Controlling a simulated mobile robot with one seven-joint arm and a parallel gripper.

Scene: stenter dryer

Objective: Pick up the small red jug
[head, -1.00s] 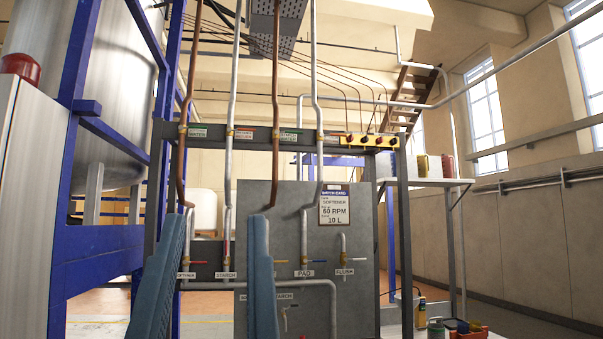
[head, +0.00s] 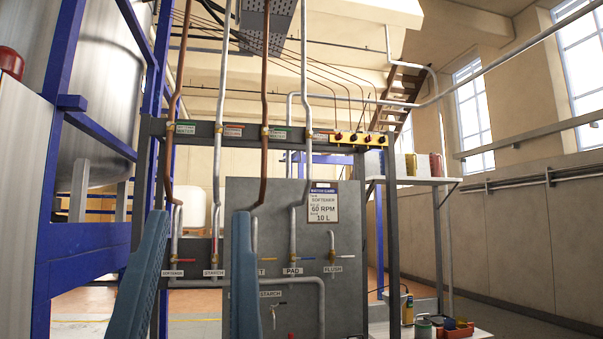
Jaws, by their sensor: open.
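A red jug (head: 435,165) stands on the high white shelf (head: 425,181) right of centre in the head view. It looks small at this distance and is beside a yellow jug (head: 409,164). My gripper (head: 198,212) is in the lower left foreground, its two long blue-grey fingers pointing up and spread apart. Nothing is between the fingers. The gripper is well left of the red jug and lower in the picture, clearly apart from it. My wrist is below the picture edge.
A grey panel (head: 260,215) with pipes and valves stands behind the fingers. A blue frame (head: 90,250) with a large tank is on the left. A low white surface at the lower right holds a yellow bottle (head: 407,310), tins and a red-orange bin (head: 457,329).

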